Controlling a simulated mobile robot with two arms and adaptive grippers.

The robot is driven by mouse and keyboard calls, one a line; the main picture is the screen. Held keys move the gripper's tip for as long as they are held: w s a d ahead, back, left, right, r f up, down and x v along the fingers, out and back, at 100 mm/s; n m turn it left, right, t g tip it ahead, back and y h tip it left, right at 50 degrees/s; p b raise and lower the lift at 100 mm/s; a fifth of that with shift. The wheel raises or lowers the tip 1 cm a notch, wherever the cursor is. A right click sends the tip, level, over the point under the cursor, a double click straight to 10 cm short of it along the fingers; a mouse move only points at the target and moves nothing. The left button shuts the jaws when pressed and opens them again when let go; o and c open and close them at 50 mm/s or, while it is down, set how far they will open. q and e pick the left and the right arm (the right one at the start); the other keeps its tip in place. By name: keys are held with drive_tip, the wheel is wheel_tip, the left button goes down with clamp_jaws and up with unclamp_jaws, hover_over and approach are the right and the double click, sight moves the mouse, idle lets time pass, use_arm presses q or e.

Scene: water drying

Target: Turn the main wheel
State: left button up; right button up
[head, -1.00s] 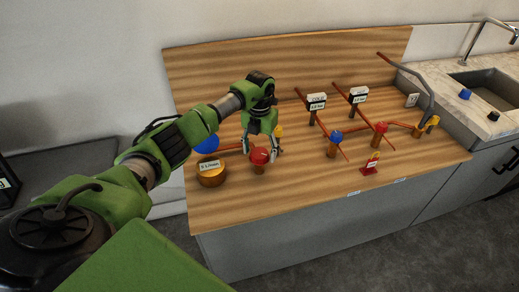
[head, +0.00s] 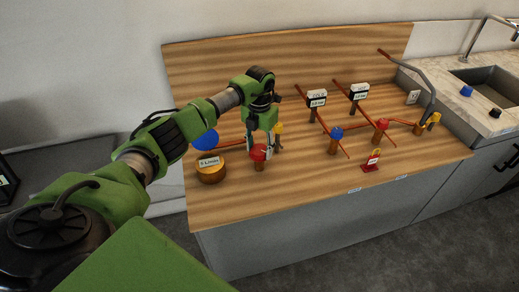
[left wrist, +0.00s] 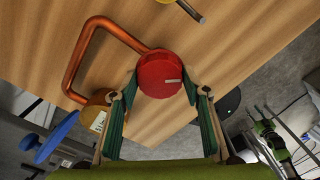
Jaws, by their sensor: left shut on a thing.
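A red round wheel (head: 259,152) stands on a short copper post at the left part of the wooden bench. My left gripper (head: 260,150) is around it from above. In the left wrist view the red wheel (left wrist: 160,75) sits between the two fingertips (left wrist: 161,88), which press on its sides. A small pale mark shows on its top face. A blue wheel (head: 205,140) is to its left, beside a brass-coloured drum (head: 211,170) with a label. My right arm seems to show small at the lower right of the left wrist view, with its gripper unclear.
A yellow handle (head: 278,129) is close behind my left gripper. A blue knob (head: 336,134) and a red knob (head: 381,125) stand further right among copper pipes, with two labelled gauges (head: 317,98) behind. A small red stand (head: 372,161) is near the front edge.

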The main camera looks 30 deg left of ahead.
use_arm(q)
drive_tip(key=m+b, duration=0.3)
drive_tip(key=m, duration=0.2)
drive_tip(key=shift+b, duration=0.3)
drive_tip(key=m+b, duration=0.1)
drive_tip(key=m, duration=0.2)
drive_tip(key=m+b, duration=0.1)
drive_tip(key=m, duration=0.2)
drive_tip(key=shift+m+b, duration=0.35)
drive_tip(key=shift+m, duration=0.05)
drive_tip(key=m+b, duration=0.1)
drive_tip(key=m, duration=0.5)
drive_tip(key=shift+b, duration=0.35)
drive_tip(key=m+b, duration=0.1)
drive_tip(key=m, duration=0.5)
drive_tip(key=shift+r, duration=0.1)
drive_tip(key=shift+m, duration=0.4)
drive_tip(key=o, duration=1.1)
